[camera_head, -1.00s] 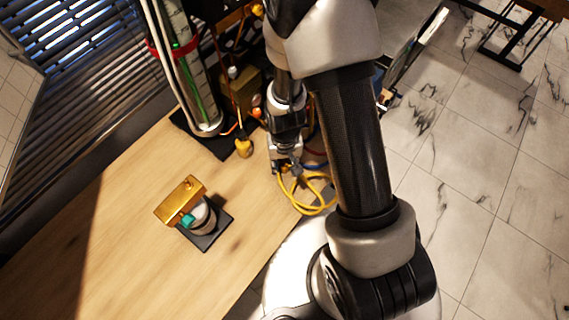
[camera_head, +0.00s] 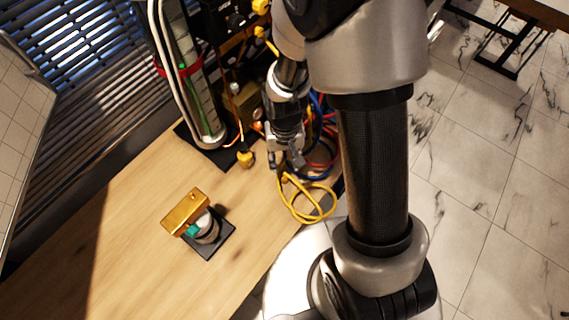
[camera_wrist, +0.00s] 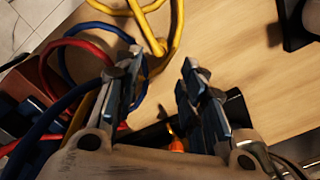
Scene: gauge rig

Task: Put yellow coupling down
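My gripper (camera_head: 284,168) is at the table's right side, beside the yellow hose (camera_head: 308,202). I cannot clearly make out the yellow coupling at the hose's end. A yellow-brass fitting (camera_head: 245,158) is left of my gripper, near the rig's foot.
A brass block on a round gauge (camera_head: 186,212) stands on a black base on the wooden table (camera_head: 130,240). Blue and red hoses (camera_wrist: 85,45) crowd my gripper's left side. The rig column (camera_head: 190,90) stands behind.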

